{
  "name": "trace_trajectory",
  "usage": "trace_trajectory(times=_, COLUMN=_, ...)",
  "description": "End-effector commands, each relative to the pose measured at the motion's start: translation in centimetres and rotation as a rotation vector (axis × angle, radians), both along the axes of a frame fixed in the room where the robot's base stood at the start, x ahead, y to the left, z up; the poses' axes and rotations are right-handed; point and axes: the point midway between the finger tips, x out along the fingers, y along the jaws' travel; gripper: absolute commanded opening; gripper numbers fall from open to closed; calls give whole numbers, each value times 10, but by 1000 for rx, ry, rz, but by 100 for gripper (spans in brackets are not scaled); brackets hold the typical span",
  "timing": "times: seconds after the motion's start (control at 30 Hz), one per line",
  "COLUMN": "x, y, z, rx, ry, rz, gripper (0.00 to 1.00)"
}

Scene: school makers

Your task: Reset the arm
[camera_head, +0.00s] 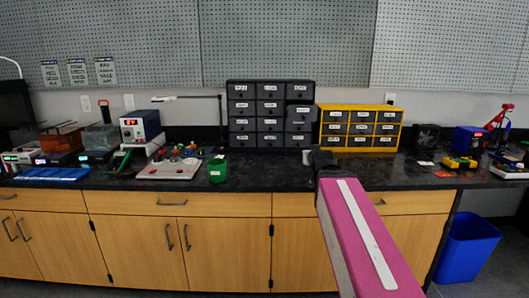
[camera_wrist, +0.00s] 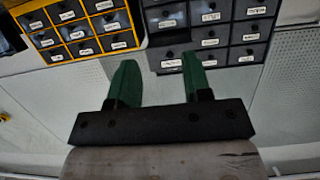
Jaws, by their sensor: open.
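My gripper (camera_wrist: 157,62) shows in the wrist view with two green fingers standing apart and nothing between them. Beyond the fingers are a dark grey drawer cabinet (camera_wrist: 240,37) at the upper right and a yellow drawer cabinet (camera_wrist: 88,30) at the upper left. In the head view my pink arm reaches forward from the lower right toward the counter, its dark end in front of the gap between the two cabinets. The fingers cannot be made out there.
The black counter (camera_head: 262,180) runs across the head view. A blue power supply (camera_head: 140,126) stands farther left. A blue bin (camera_head: 466,247) is on the floor at right.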

Motion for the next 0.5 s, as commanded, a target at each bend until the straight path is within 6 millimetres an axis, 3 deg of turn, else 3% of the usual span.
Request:
trace_trajectory(times=0.27, x=-17, y=0, z=-106, rx=0, ry=305, rz=0, gripper=45)
trace_trajectory(times=0.5, x=-60, y=0, z=-212, rx=0, ry=649, rz=0, gripper=45)
